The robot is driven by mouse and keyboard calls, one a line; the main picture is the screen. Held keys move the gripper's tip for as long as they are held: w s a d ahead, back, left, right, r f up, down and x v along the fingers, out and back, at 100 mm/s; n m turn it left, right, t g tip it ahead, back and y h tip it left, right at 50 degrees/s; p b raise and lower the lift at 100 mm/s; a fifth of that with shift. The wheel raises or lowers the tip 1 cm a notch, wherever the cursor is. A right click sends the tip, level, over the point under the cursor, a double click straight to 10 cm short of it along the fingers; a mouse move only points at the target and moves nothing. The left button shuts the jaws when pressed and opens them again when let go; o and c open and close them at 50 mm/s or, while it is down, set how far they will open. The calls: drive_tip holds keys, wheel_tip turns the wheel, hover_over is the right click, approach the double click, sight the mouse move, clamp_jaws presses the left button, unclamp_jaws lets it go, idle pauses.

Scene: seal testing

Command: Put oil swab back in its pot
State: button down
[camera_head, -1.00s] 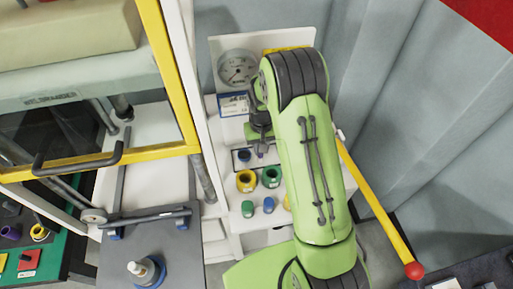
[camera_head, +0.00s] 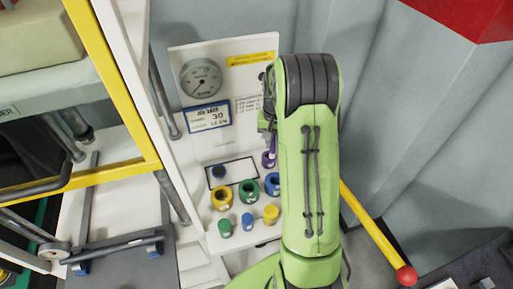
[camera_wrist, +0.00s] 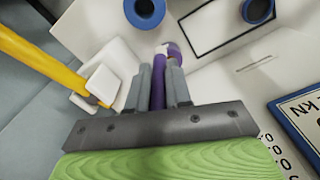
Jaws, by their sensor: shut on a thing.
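My gripper (camera_wrist: 160,86) is shut on the purple stick of the oil swab (camera_wrist: 157,92). In the wrist view the stick runs away from the fingers to a whitish end. A purple round pot (camera_wrist: 175,50) shows just beyond that end, partly hidden by the fingers. In the head view the purple pot (camera_head: 268,160) stands on the white shelf, right beside my arm and below my gripper (camera_head: 268,128). I cannot tell whether the swab's end is inside the pot or just above it.
On the white shelf are a dark blue pot (camera_head: 218,172) in a black outline, a yellow ring (camera_head: 221,205), a green ring (camera_head: 249,200), a blue ring (camera_head: 272,190) and small coloured caps. A gauge panel (camera_head: 245,75) stands behind. A yellow lever (camera_head: 370,223) is at right.

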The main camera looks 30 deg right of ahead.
drive_tip(key=w+d+f+n, duration=0.1)
drive_tip(key=w+d+f, duration=0.1)
drive_tip(key=w+f, duration=0.3)
drive_tip(key=shift+d, duration=0.2)
idle(0.4)
idle(0.8)
drive_tip(key=shift+f+b, duration=1.7)
drive_tip(key=shift+f, duration=0.7)
drive_tip(key=shift+f+b, duration=0.3)
drive_tip(key=c, duration=1.4)
unclamp_jaws()
drive_tip(key=o, duration=0.6)
